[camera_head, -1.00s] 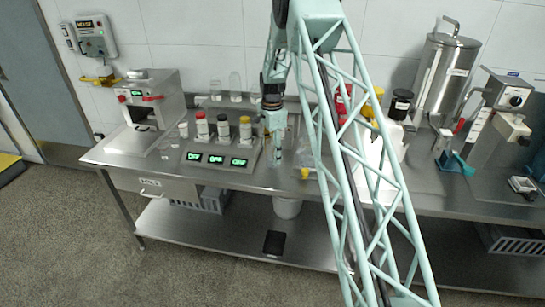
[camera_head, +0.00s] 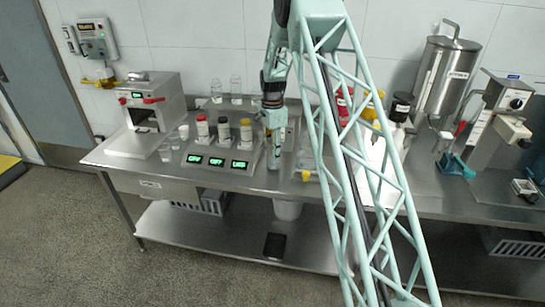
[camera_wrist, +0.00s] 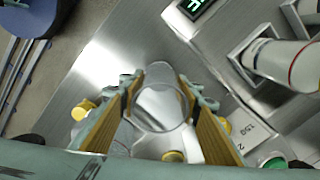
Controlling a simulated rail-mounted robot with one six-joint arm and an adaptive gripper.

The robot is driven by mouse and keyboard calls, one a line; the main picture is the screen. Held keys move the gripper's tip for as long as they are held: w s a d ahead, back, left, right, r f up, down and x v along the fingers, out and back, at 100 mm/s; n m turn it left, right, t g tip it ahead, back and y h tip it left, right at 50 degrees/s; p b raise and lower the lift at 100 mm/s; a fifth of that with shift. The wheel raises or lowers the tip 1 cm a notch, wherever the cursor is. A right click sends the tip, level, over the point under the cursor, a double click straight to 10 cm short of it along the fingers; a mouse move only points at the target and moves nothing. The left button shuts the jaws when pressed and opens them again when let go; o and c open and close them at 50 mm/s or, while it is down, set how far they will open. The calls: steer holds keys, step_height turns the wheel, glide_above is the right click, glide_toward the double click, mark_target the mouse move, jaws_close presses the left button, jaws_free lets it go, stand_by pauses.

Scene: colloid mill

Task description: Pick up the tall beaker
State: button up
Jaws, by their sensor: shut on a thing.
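The tall beaker is clear glass. In the wrist view the beaker (camera_wrist: 160,108) stands between the two yellow-brown finger pads, its round rim toward the camera. My gripper (camera_wrist: 160,98) is shut on it, with a pad against each side. In the head view my gripper (camera_head: 274,122) points down over the bench, and the beaker (camera_head: 273,157) shows faintly below it. Whether its base touches the bench is hard to tell.
A stand with several capped bottles (camera_head: 223,130) and green displays (camera_head: 216,162) is just left of my gripper. Clear glassware (camera_head: 165,152) stands farther left, by the boxy machine (camera_head: 150,98). A steel vessel (camera_head: 447,75) is at the right.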

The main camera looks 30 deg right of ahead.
step_height(320, 180, up, 8)
steer(key=shift+r, duration=0.2)
stand_by(0.3)
